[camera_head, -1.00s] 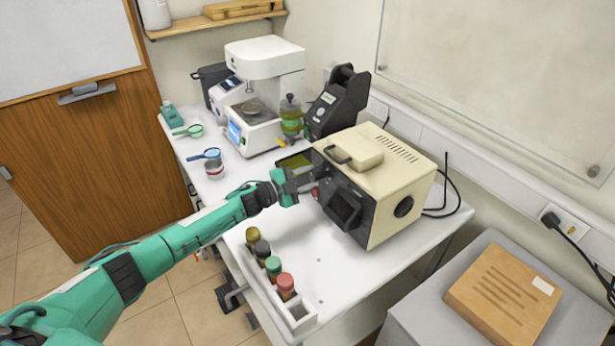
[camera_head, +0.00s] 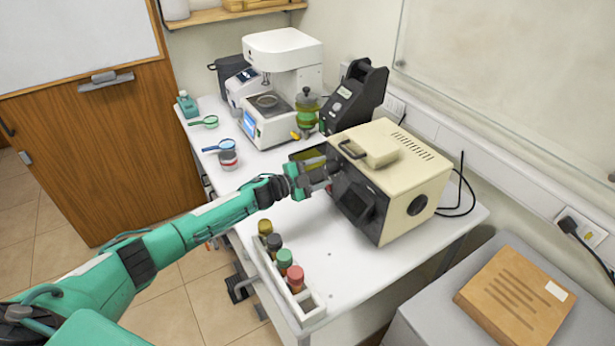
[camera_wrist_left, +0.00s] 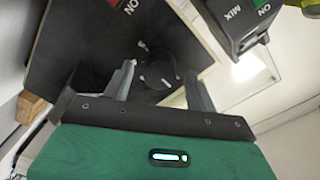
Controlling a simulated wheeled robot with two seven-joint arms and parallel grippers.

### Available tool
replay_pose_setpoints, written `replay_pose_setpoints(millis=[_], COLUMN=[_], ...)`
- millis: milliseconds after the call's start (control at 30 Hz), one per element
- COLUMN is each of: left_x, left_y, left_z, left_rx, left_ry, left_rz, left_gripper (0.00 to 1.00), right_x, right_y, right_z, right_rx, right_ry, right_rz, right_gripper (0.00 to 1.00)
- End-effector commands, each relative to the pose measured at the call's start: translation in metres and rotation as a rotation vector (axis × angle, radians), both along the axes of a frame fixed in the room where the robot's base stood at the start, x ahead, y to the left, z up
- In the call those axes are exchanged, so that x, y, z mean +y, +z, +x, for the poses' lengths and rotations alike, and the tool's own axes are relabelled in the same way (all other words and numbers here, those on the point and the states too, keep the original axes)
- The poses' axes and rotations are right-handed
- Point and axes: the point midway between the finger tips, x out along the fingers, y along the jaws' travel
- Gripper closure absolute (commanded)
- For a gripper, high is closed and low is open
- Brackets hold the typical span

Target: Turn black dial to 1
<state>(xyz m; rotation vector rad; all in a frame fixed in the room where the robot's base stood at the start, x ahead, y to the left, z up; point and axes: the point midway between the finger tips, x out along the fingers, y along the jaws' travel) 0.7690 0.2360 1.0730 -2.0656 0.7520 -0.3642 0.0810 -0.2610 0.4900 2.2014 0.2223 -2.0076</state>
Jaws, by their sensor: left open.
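The beige box-shaped machine (camera_head: 385,165) stands on the white table with its black front panel (camera_head: 362,200) facing left. In the left wrist view, the black dial (camera_wrist_left: 158,75) sits on this dark panel, with white marks around it. My left gripper (camera_wrist_left: 161,70) is open, its two fingers on either side of the dial. I cannot tell whether they touch it. In the head view, my left gripper (camera_head: 326,173) is at the upper left of the panel and hides the dial. The setting of the dial is too small to read. My right gripper is not in view.
A rack (camera_head: 313,308) with several capped bottles stands at the table's front edge. A white instrument (camera_head: 283,45), a green-yellow jar (camera_head: 307,108) and a black device (camera_head: 352,97) stand behind. The table between rack and machine is clear. A wooden box (camera_head: 515,300) lies at right.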

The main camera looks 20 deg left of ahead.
Motion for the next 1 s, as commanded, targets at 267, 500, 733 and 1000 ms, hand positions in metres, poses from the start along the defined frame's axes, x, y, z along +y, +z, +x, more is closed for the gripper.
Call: replay_pose_setpoints(millis=[267, 500, 733, 1000], left_x=[0.027, 0.057, 0.079, 0.086], left_y=[-0.005, -0.004, -0.002, 0.002], left_z=[-0.031, -0.068, -0.095, -0.105], left_rx=[0.001, 0.003, 0.003, 0.002], left_ry=[0.001, 0.001, 0.001, 0.0], left_rz=[0.004, 0.003, 0.001, -0.001], left_gripper=[0.42, 0.42, 0.42, 0.42], right_x=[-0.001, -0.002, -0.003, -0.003], right_y=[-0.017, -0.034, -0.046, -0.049], right_z=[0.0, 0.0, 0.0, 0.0], right_rx=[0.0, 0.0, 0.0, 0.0], right_ry=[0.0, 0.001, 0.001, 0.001], right_rz=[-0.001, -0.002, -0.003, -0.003], right_gripper=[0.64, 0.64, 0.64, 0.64])
